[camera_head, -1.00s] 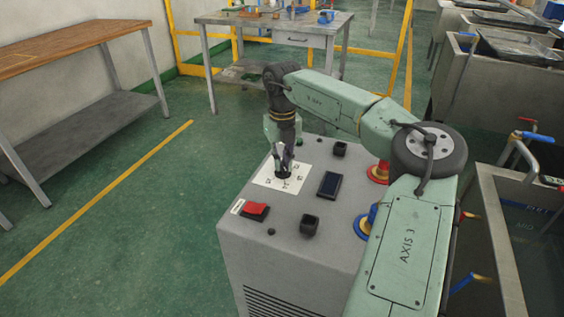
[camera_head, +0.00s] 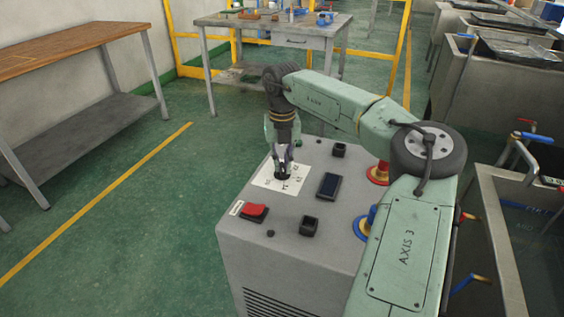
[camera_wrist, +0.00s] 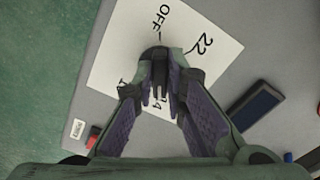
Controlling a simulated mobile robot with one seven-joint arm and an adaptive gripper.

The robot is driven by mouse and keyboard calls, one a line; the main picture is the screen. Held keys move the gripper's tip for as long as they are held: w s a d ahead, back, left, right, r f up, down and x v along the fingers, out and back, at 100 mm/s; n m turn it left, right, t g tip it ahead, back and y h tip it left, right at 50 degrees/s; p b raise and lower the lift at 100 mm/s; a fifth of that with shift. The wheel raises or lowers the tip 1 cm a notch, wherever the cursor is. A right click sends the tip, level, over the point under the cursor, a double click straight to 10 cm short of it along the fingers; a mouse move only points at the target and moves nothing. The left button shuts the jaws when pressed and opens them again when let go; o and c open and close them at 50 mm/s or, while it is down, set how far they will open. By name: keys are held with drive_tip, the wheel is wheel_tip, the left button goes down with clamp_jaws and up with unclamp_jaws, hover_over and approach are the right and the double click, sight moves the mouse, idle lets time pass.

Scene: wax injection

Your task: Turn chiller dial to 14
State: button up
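The chiller dial (camera_wrist: 158,78) is a dark knob at the middle of a white scale card (camera_head: 265,178) on top of the grey chiller (camera_head: 240,235). In the wrist view the card (camera_wrist: 118,45) reads OFF and 22 beyond the dial; a 14 partly shows between the fingers. My gripper (camera_head: 282,171) points down at the dial. In the wrist view my gripper's fingertips (camera_wrist: 162,72) converge on both sides of the knob and appear to be shut on it. The fingers hide part of the scale, and the dial's pointer setting cannot be read.
On the chiller top are a dark display (camera_head: 328,186), a red switch (camera_head: 254,210), and black sockets (camera_head: 310,226) and (camera_head: 339,149). Red-yellow (camera_head: 378,174) and blue-yellow (camera_head: 362,226) fittings lie close to my arm. Sinks stand at right; open floor lies left.

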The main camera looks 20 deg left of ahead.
sight(282, 166)
drive_tip(key=o, duration=0.4)
drive_tip(key=shift+r, duration=0.1)
wheel_tip(282, 166, up, 12)
drive_tip(key=shift+f, duration=0.1)
idle(0.4)
idle(0.4)
